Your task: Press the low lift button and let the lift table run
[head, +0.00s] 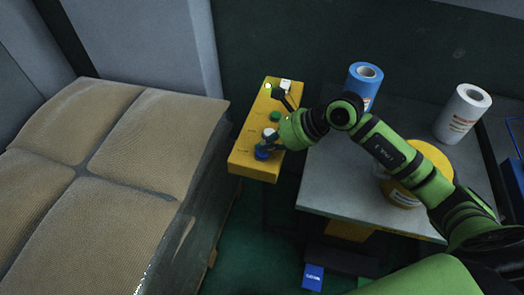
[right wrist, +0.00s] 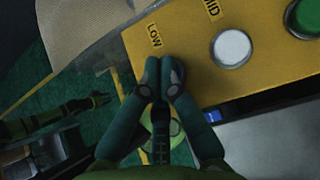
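The yellow button box (head: 245,150) stands between the sack pallet and the grey table in the head view. On it are a blue button (head: 262,153) at the near end, a white button (head: 269,132) and a green button (head: 275,116). In the right wrist view the LOW label (right wrist: 154,35) is just beyond my right gripper (right wrist: 163,70), whose fingertips are together and empty. The fingers hide the button spot by that label; contact or pressing cannot be told. The white button (right wrist: 232,48) beside MID is uncovered. In the head view my right gripper (head: 270,145) is over the blue button's end. My left gripper is not in view.
A pallet of tan sacks (head: 120,135) lies left of the box. The grey table (head: 335,185) to the right carries a blue roll (head: 364,80), a white roll (head: 462,114) and a yellow roll (head: 402,190) partly behind my right arm. A small blue box (head: 313,277) is low in front.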

